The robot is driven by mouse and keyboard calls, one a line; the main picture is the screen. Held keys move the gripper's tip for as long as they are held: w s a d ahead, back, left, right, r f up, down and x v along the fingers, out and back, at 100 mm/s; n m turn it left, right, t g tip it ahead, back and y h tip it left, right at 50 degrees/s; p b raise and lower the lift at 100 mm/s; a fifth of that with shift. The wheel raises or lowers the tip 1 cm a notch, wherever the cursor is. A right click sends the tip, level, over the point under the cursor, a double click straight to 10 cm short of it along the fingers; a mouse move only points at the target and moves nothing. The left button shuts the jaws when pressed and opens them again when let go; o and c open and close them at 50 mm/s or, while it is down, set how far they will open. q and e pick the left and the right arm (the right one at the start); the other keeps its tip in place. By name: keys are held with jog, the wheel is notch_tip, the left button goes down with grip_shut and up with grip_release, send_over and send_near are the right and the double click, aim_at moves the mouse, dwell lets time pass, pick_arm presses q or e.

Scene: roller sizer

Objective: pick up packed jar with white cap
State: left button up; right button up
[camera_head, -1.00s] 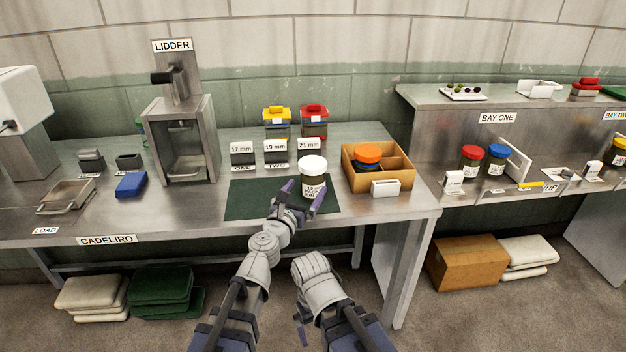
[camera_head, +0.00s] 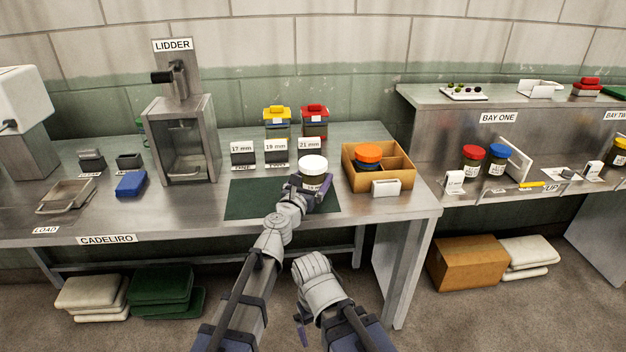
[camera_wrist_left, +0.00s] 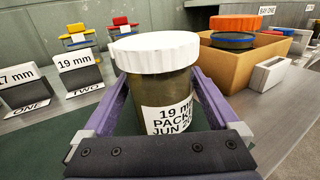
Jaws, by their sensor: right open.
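The packed jar (camera_head: 313,171) has a white cap and a dark body. It stands upright on the dark green mat (camera_head: 250,198). In the left wrist view the jar (camera_wrist_left: 166,90) fills the middle, its label reading 19 mm, packed. My left gripper (camera_head: 313,190) is at the jar. Its two purple fingers are spread on either side of the jar body, below the cap; in the wrist view they look apart from it. My right gripper (camera_head: 302,338) is open and low in front of the table, mostly hidden by its own arm.
A cardboard box (camera_head: 402,158) with an orange-capped jar stands right of the mat, a white card holder (camera_head: 385,188) before it. Size holders (camera_head: 276,151) and lidded bins (camera_head: 314,118) stand behind. The lidder (camera_head: 182,135) is to the left. The mat's left part is clear.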

pick_arm(q)
jog(key=c, duration=1.3)
jog(key=shift+c, duration=0.2)
jog(key=shift+r, duration=0.15)
notch_tip(320, 180, up, 10)
jog(key=p, duration=1)
